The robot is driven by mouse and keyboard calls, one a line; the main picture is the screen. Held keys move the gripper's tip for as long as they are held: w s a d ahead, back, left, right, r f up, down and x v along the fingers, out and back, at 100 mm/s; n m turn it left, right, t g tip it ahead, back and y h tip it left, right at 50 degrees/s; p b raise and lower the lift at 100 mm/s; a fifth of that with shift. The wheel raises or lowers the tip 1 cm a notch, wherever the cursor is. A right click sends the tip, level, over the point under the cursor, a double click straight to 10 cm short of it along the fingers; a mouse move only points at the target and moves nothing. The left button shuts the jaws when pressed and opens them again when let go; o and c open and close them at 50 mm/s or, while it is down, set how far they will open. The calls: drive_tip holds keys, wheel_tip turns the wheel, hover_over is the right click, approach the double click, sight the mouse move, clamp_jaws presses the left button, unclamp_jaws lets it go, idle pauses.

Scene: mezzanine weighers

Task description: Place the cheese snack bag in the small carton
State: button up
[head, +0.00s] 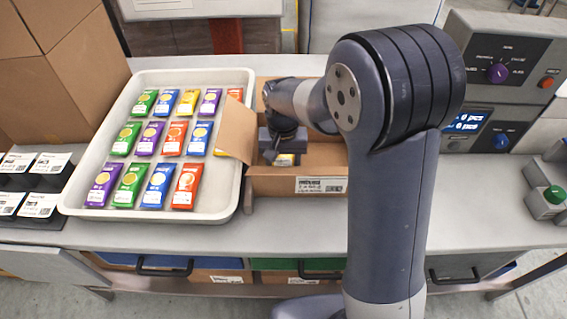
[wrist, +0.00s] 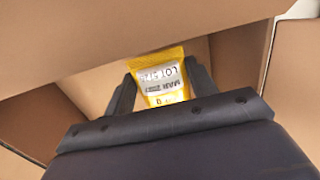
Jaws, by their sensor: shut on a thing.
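The cheese snack bag (wrist: 160,78) is yellow with a pale printed label. My gripper (wrist: 162,88) is shut on it, with one dark finger on each side. In the head view my gripper (head: 283,146) points down inside the small carton (head: 272,184), and a bit of the yellow bag (head: 284,160) shows below it. The carton is open brown cardboard with a white label on its front wall and a flap raised on the left. Carton walls also surround the bag in the wrist view (wrist: 235,60). Whether the bag touches the carton floor I cannot tell.
A white tray (head: 80,207) with rows of colourful packets stands left of the carton. A large brown box (head: 85,85) is at far left, near labelled black holders (head: 35,205). Grey control units (head: 500,85) stand at right. The front counter strip (head: 275,235) is clear.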

drive_tip(key=shift+f, duration=0.6)
drive_tip(key=shift+f, duration=0.1)
drive_tip(key=shift+f+b, duration=0.45)
drive_tip(key=shift+f, duration=0.05)
drive_tip(key=o, duration=1)
drive_tip(key=shift+r, duration=0.1)
wheel_tip(320, 180, up, 13)
drive_tip(key=shift+p, duration=0.35)
